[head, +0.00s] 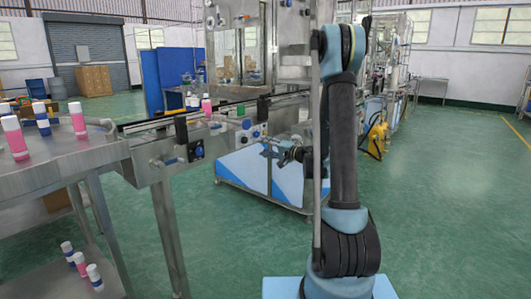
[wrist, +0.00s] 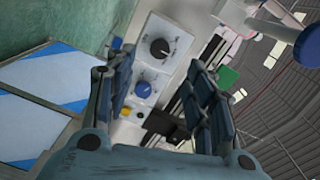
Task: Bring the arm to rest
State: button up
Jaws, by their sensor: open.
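My arm (head: 342,140) stands upright in the head view, folded at a blue joint at the top. My gripper (head: 270,152) shows small, low behind the upper arm, pointing left toward the conveyor machine. In the wrist view my gripper (wrist: 165,82) has its two dark finger pads wide apart, with nothing between them. Behind the gap is a white control panel (wrist: 158,55) with a black knob and a blue knob. The panel looks apart from the fingers.
A conveyor (head: 160,122) runs past a steel table (head: 70,158) at the left. A blue-and-white machine base (head: 262,180) stands behind my arm. Green floor (head: 440,200) is clear at the right.

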jog(key=s+d+n+g+h, duration=0.3)
jog(key=s+n+g+h, duration=0.15)
jog(key=s, duration=1.55)
jog(key=s+d+f+g+h, duration=0.1)
jog(key=s+d+f+h, duration=0.2)
jog(key=s+d, duration=0.2)
jog(key=s+d+f+g+h, duration=0.1)
jog(key=s+d+f+h, duration=0.2)
jog(key=s, duration=0.8)
jog(key=s+d+f+g+h, duration=0.2)
jog(key=s+d+f+h, duration=0.1)
jog(key=s+d, duration=0.5)
jog(key=shift+s, duration=0.3)
jog(key=shift+n+h, duration=0.25)
